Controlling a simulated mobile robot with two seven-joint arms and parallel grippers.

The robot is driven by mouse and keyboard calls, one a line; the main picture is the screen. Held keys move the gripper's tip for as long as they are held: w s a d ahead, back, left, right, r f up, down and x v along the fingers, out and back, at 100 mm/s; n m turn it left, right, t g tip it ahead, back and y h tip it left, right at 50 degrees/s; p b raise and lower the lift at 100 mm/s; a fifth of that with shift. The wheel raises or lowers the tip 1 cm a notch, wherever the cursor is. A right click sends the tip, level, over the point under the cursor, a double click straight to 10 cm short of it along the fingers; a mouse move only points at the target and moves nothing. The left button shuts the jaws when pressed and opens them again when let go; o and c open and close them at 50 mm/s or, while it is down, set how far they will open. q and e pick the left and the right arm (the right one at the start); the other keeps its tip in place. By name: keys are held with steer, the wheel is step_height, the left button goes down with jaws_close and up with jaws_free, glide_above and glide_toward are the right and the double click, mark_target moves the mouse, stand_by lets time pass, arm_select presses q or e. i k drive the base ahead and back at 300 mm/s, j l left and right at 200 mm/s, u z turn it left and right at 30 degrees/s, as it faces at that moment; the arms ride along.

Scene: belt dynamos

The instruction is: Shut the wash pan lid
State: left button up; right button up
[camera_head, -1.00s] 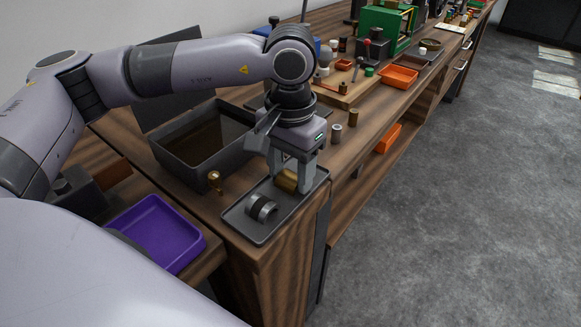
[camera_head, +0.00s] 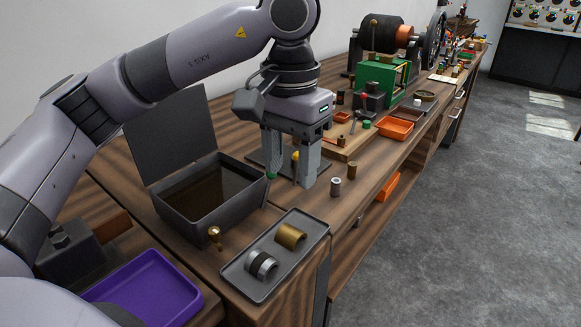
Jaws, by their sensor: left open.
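The wash pan (camera_head: 212,214) is a dark grey box on the wooden bench, with brownish liquid inside. Its lid (camera_head: 172,137) stands upright at the back edge, so the pan is open. My left gripper (camera_head: 290,177) points down just right of the pan, apart from the lid. Its fingers are open. A small yellow-topped tool and a green-tipped thing show at the fingers; I cannot tell whether they touch. My right gripper is not in view.
A grey tray (camera_head: 236,273) in front of the pan holds a brass half-shell (camera_head: 290,236) and a steel one (camera_head: 262,265). A brass knob (camera_head: 214,235) stands by the pan. A purple tray (camera_head: 145,290) is lower left. Two small cylinders (camera_head: 336,187) stand right of the gripper.

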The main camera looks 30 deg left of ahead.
mark_target(177, 133)
steer(key=k+l, duration=0.8)
steer(key=l, duration=0.1)
